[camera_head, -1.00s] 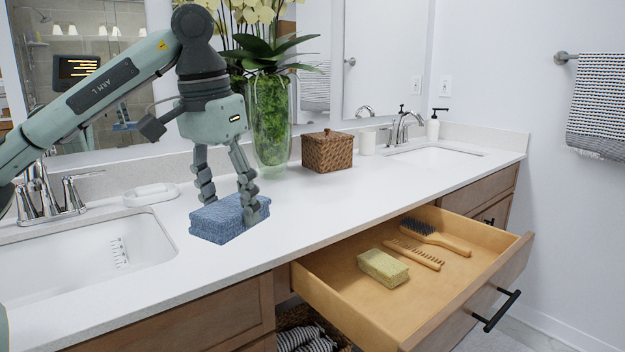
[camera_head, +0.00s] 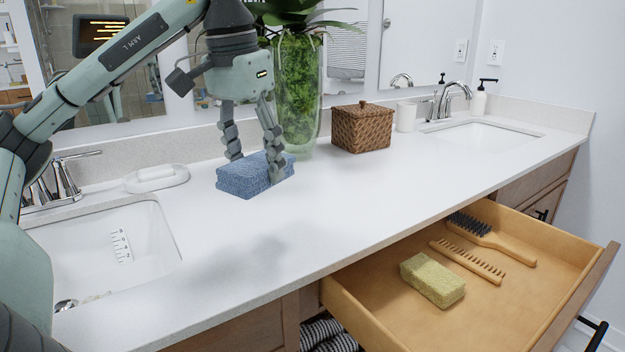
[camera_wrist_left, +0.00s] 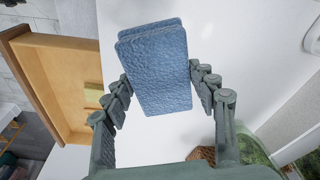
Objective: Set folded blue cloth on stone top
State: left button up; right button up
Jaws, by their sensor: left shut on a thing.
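The folded blue cloth (camera_head: 243,177) is a thick textured bundle over the white stone top (camera_head: 330,215), in front of the glass vase. My left gripper (camera_head: 255,165) points down with a finger on either side of the cloth and is shut on it. In the left wrist view the cloth (camera_wrist_left: 160,70) sits between both fingers (camera_wrist_left: 160,80), its folded layers showing at the far end. I cannot tell whether its underside touches the stone top. My right gripper is not in view.
A vase (camera_head: 298,95) and a wicker box (camera_head: 361,128) stand behind and right of the cloth. A soap dish (camera_head: 157,179) and a sink (camera_head: 110,250) are at left. An open drawer (camera_head: 390,320) holds a sponge (camera_head: 432,279), comb and brush. The middle counter is clear.

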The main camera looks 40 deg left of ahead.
pick_arm(q)
jog(key=shift+w+a+f, duration=0.15)
jog(key=shift+w+f, duration=0.35)
jog(key=shift+w, duration=0.05)
jog(key=w+f, duration=0.1)
jog(key=w, duration=0.1)
jog(key=w+a+f, duration=0.1)
jog(key=w+f, duration=0.1)
jog(key=shift+a+b, duration=0.2)
jog(key=shift+b, duration=0.2)
jog(key=w, duration=0.1)
jog(key=w+a+f, duration=0.1)
jog(key=w+f+b, duration=0.1)
jog(key=w, duration=0.1)
jog(key=shift+a+f, duration=0.15)
jog(key=shift+a, duration=0.15)
jog(key=shift+w+a+f, duration=0.2)
jog(key=shift+w+f, duration=0.1)
jog(key=shift+w, duration=0.25)
notch_tip(320, 180, down, 2)
jog(key=shift+f+b, duration=0.15)
jog(key=shift+b, duration=0.7)
jog(key=shift+f, duration=0.7)
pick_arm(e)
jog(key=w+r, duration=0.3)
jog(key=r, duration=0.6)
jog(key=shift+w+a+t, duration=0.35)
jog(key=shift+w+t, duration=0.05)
pick_arm(q)
jog(key=shift+f, duration=0.1)
